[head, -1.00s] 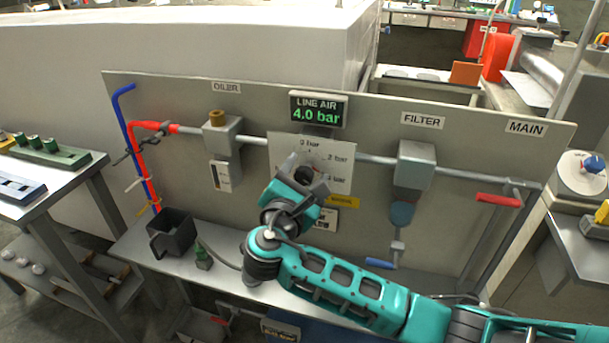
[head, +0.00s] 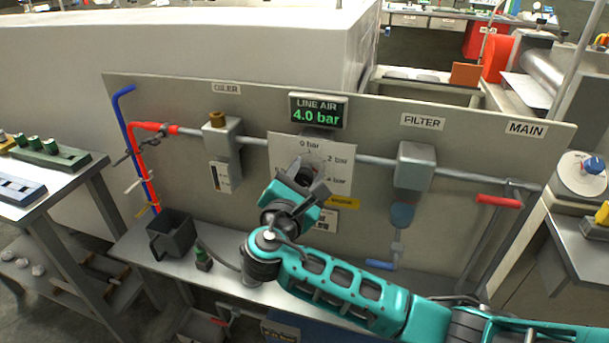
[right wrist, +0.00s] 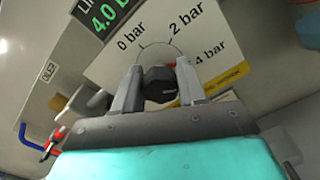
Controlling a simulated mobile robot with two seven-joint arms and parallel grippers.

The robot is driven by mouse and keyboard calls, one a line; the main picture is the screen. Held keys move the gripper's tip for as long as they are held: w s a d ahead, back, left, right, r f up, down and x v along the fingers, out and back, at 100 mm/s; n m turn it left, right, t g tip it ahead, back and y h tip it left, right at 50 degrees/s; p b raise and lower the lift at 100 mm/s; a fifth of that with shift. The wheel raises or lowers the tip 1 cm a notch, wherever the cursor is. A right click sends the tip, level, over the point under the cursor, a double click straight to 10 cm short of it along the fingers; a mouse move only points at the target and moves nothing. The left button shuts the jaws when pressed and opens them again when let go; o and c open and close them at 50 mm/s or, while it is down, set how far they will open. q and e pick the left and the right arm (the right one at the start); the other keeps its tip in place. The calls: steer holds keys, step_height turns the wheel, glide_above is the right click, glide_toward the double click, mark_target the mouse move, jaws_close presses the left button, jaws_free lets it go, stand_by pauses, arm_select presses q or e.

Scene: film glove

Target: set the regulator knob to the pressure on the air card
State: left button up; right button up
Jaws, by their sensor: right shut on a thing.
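My right gripper (head: 314,178) is at the white dial plate (head: 343,160) on the panel, shut on the black regulator knob (right wrist: 160,84). In the right wrist view, its grey fingers (right wrist: 158,86) stand on both sides of the knob. The LINE AIR display (head: 318,111) above reads 4.0 bar. A small white card (head: 326,221) sits below the plate, partly behind my gripper; its text is unreadable. My left gripper is not in view.
The oiler (head: 222,150) is left of the plate; the filter (head: 414,166) and red main handle (head: 497,201) are right. A blue handle (head: 380,264) hangs below the filter. A dark open bin (head: 170,235) stands on the shelf at left.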

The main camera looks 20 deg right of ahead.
steer(key=shift+f+m, duration=0.1)
steer(key=shift+m, duration=1.2)
steer(key=m+b, duration=0.1)
steer(key=m, duration=0.1)
steer(key=shift+f+m, duration=0.15)
steer(key=shift+m, duration=0.25)
steer(key=m+b, duration=0.2)
steer(key=m, duration=0.1)
steer(key=shift+s+f, duration=0.1)
steer(key=shift+m+b, duration=0.3)
steer(key=shift+m, duration=0.6)
steer(key=shift+d+m+b, duration=0.1)
steer(key=shift+m+b, duration=0.25)
steer(key=shift+m, duration=0.25)
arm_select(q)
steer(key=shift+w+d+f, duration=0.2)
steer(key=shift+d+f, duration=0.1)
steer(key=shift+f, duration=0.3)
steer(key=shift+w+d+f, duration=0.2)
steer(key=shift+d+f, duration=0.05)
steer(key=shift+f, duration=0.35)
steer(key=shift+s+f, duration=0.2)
arm_select(e)
steer(key=shift+m, duration=0.3)
steer(key=o, duration=1)
steer(key=shift+r, duration=0.2)
